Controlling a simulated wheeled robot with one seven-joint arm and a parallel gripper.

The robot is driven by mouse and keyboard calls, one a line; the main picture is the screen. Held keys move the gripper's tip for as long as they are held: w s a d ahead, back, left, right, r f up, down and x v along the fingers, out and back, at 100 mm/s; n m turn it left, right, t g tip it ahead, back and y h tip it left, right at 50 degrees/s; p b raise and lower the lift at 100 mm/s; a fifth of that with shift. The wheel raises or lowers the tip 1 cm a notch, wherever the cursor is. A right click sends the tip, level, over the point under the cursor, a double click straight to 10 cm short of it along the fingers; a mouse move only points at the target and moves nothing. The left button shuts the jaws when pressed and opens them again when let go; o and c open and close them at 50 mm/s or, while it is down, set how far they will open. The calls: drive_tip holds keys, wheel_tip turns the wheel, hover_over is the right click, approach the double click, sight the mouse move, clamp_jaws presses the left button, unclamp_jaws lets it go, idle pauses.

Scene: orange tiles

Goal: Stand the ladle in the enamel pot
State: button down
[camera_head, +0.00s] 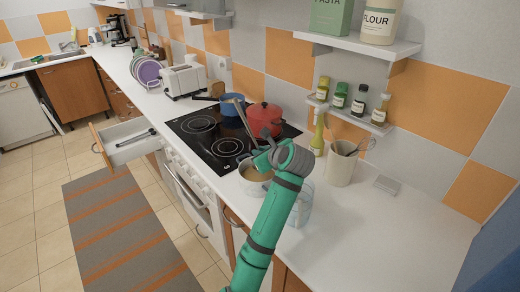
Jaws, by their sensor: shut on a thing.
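My green arm reaches up from the bottom, and my gripper (259,150) is over the counter just in front of the stove. It is shut on the ladle (242,119), a thin grey utensil that slants up and left from the jaws. The jaws are small here and partly hidden by my wrist. A red lidded pot (264,117) stands on the stove behind the ladle, and a blue pan (231,104) is beside it. A pale round pot (251,186) sits below my gripper, partly covered by my arm. I cannot tell which is the enamel pot.
A cream crock (341,166) with utensils and a clear container (301,206) stand right of my arm. A shelf (350,116) holds small jars above. A drawer (127,142) hangs open at left. The counter at right is mostly clear.

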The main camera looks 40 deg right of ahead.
drive_tip(key=shift+f, duration=2.8)
drive_tip(key=c, duration=1.7)
unclamp_jaws()
drive_tip(key=v, duration=1.1)
drive_tip(key=shift+f, duration=0.1)
drive_tip(key=shift+w, duration=0.1)
